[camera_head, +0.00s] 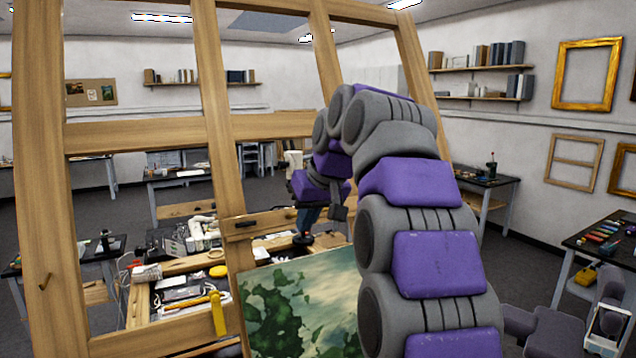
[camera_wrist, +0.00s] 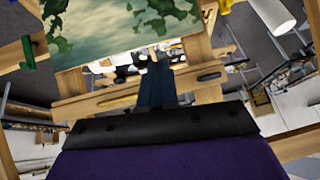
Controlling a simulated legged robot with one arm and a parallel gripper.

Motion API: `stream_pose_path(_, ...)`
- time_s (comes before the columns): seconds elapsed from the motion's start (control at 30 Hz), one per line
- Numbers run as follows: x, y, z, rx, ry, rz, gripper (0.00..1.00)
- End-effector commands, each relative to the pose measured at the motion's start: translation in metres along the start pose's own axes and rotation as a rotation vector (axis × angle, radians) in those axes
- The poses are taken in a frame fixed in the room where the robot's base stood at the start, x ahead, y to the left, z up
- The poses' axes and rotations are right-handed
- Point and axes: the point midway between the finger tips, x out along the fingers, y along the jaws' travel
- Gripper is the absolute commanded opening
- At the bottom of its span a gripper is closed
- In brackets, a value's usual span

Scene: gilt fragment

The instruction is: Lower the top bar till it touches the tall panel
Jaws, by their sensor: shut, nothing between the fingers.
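The top bar (camera_head: 262,226) is a light wooden crosspiece with dark slots. It also shows in the wrist view (camera_wrist: 122,98). The tall panel (camera_head: 300,305) looks like the painting of green leaves and pale sky below the bar; it appears at the top of the wrist view (camera_wrist: 125,30). A gap shows between the bar and the panel's top edge. My gripper (camera_head: 308,220) is at the bar's right part in the head view. In the wrist view my gripper's dark blue fingers (camera_wrist: 157,72) are together and cross in front of the bar. Whether they touch it is unclear.
A large wooden frame (camera_head: 232,150) with uprights and a crossbar stands around the bar and panel. A yellow clamp-like piece (camera_head: 218,313) is left of the panel. A cluttered bench (camera_head: 185,265) lies behind. A tool table (camera_head: 600,235) stands at the right.

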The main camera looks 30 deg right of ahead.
Motion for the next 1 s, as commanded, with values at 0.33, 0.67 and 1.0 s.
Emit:
stream_pose_path(0.33,-0.076,0.050,-0.076,-0.047,0.164,0.067,0.00)
stream_pose_path(0.67,-0.087,0.064,-0.088,-0.066,0.203,0.094,0.00)
stream_pose_path(1.0,-0.031,0.068,-0.097,-0.066,0.199,0.092,0.00)
